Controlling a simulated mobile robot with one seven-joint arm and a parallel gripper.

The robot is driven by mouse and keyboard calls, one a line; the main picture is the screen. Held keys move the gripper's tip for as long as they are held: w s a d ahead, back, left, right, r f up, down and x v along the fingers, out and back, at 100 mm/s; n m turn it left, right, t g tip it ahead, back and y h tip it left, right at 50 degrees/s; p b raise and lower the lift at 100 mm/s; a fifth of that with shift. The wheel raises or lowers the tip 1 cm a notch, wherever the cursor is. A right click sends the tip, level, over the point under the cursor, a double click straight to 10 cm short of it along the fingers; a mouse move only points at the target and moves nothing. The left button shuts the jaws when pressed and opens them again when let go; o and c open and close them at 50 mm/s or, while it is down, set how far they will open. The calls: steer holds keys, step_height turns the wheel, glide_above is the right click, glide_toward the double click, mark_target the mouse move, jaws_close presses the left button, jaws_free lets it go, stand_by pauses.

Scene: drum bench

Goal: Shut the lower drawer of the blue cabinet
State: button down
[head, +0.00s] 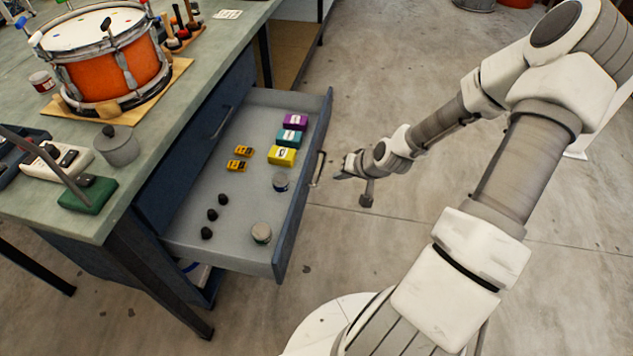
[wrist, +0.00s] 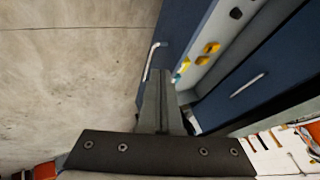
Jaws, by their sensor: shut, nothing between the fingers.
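The blue cabinet (head: 157,186) stands under the workbench. Its lower drawer (head: 290,228) is pulled far out, with its handle (head: 318,169) on the front panel. The drawer front (wrist: 186,27) and its handle (wrist: 151,62) also show in the wrist view. The upper drawer (head: 212,125) is shut, and its handle shows in the wrist view (wrist: 247,84). My gripper (head: 340,173) is shut and empty, outside the drawer front and close to the handle. In the wrist view its fingertips (wrist: 160,75) overlap the handle's lower end; I cannot tell whether they touch.
An orange drum (head: 110,72) stands on the bench (head: 200,62). The concrete floor (head: 380,60) beyond my gripper is clear.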

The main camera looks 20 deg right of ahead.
steer(key=b, duration=0.3)
glide_toward(305, 181)
step_height(305, 181, down, 4)
steer(key=d, duration=0.3)
steer(key=shift+w+a+b, duration=0.35)
steer(key=shift+w+a, duration=0.3)
steer(key=shift+a, duration=0.3)
steer(key=shift+w+a+b, duration=0.35)
steer(key=shift+w+a, duration=0.3)
steer(key=shift+a, duration=0.3)
